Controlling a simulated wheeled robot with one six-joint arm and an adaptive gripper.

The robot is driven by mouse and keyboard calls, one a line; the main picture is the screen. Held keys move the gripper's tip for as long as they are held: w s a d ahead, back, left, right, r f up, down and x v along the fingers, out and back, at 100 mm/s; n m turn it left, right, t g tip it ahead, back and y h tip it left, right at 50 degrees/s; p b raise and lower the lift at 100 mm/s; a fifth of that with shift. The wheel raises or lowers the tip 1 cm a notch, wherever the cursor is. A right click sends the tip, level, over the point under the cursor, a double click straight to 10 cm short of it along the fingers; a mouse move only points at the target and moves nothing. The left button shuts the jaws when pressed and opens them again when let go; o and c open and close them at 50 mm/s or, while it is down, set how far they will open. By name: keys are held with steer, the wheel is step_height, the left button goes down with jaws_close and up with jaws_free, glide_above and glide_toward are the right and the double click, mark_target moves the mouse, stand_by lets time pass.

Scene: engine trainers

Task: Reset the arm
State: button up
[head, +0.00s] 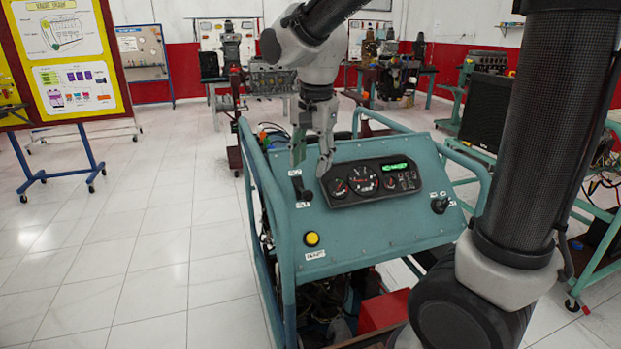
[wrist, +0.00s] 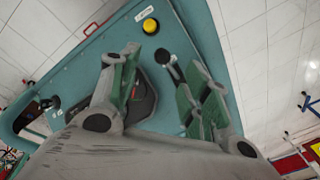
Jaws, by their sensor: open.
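My gripper (head: 311,158) is open and empty, above the left part of a teal engine trainer panel (head: 374,230). It points down at the panel, near a black lever (head: 301,187) to the left of the gauge cluster (head: 371,181). In the wrist view my gripper (wrist: 163,82) shows its two fingers spread wide, with green inner pads. The black lever (wrist: 172,68) shows between the fingers, close to one of them; I cannot tell whether they touch. The cluster is partly hidden behind the other finger.
A yellow button (head: 312,239) is at the panel's lower left and a black knob (head: 440,203) at its right. Teal tube rails (head: 262,190) frame the trainer. A yellow board (head: 65,60) stands at the far left. The tiled floor on the left is clear.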

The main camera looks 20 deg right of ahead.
steer(key=shift+s+r, duration=0.1)
steer(key=shift+r, duration=0.6)
steer(key=s+d+n+t, duration=0.2)
steer(key=s+d+n, duration=0.7)
steer(key=s+d, duration=0.6)
steer(key=s+r, duration=0.1)
steer(key=s, duration=0.2)
steer(key=shift+s+n+t, duration=0.25)
steer(key=shift+n+t, duration=0.15)
